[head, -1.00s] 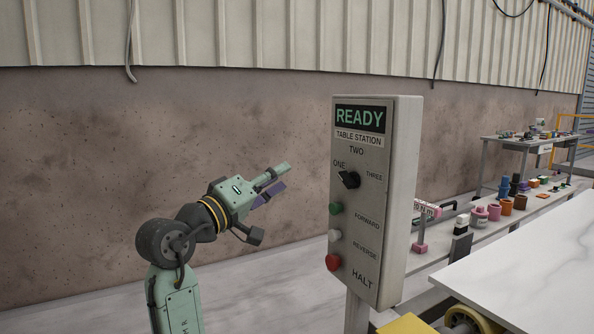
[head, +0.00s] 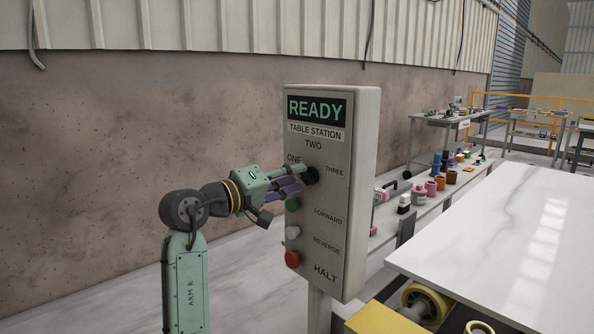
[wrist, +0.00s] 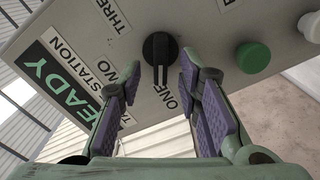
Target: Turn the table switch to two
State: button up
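The table switch is a black rotary knob (wrist: 158,48) on the grey TABLE STATION panel (head: 362,150), with ONE, TWO and THREE marked around it. In the wrist view its bar points toward ONE. In the head view the knob (head: 312,175) is partly hidden by my fingers. My gripper (head: 302,176) is at the panel face, reaching in from the left. In the wrist view my gripper (wrist: 163,78) is open, with purple-padded fingers apart on either side of the knob's bar. Gaps show between the pads and the bar; I cannot see contact.
Below the knob are a green button (head: 293,204), a white button (head: 292,232) and a red HALT button (head: 293,259). A white stone slab (head: 490,235) lies to the right, above yellow rollers (head: 425,300). The display reads READY.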

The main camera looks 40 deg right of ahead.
jog(key=shift+w+d, duration=0.15)
jog(key=shift+d, duration=0.9)
grip_shut()
